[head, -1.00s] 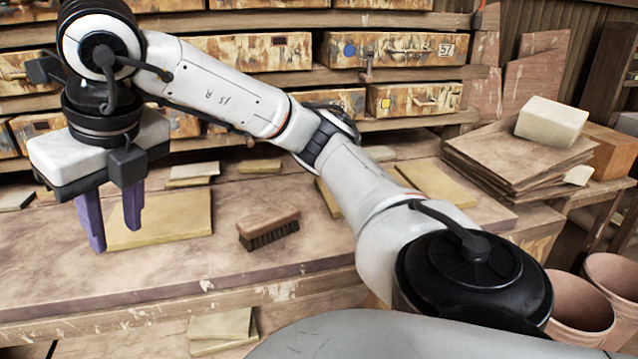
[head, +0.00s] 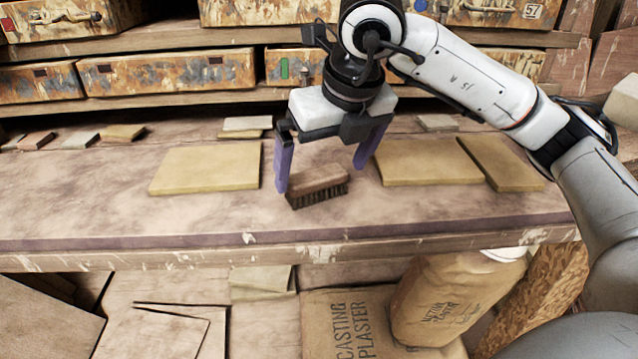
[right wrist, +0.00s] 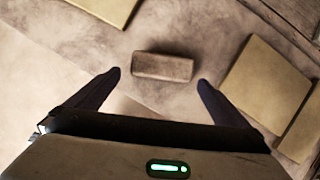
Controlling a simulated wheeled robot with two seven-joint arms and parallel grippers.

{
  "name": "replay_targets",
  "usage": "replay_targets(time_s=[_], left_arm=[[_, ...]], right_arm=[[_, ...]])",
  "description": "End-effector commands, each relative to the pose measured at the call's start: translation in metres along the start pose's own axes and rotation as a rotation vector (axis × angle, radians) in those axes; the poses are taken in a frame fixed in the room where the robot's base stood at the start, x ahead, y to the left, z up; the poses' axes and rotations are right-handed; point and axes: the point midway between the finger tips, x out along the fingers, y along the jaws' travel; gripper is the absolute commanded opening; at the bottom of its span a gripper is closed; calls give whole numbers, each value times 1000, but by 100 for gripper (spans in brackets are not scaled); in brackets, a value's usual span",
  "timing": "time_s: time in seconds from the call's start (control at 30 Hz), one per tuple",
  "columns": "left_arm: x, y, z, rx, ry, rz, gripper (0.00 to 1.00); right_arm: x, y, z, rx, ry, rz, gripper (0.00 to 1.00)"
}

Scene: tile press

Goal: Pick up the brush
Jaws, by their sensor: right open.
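The brush (head: 318,186) has a brown wooden back and dark bristles. It lies bristles down on the workbench (head: 90,205), near the bench's front edge. My right gripper (head: 320,178) is open above the brush, with its purple fingers apart on either side of it in the head view. In the right wrist view the brush (right wrist: 162,67) lies just beyond the fingertips of the right gripper (right wrist: 159,78), roughly centred between them and not held. My left gripper is in neither view.
Flat yellowish tiles lie beside the brush, one on the left (head: 205,168) and another on the right (head: 425,162). Stained drawers (head: 165,75) line the shelf behind. A plaster sack (head: 450,295) stands below the bench.

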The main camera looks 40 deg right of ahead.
Motion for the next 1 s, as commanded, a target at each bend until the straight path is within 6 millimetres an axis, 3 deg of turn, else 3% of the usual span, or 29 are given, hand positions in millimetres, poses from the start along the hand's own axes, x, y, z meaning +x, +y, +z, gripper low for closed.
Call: replay_targets(time_s=[0.2,0.3,0.63,0.87,1.0], left_arm=[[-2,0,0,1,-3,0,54],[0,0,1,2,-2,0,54],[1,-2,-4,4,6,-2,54],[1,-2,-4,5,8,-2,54],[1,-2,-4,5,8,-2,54]], right_arm=[[29,-3,16,2,4,-2,100],[43,-2,14,0,5,-2,100],[49,-2,15,0,1,-1,100],[49,-2,15,0,1,-1,62],[49,-2,15,0,0,0,58]])
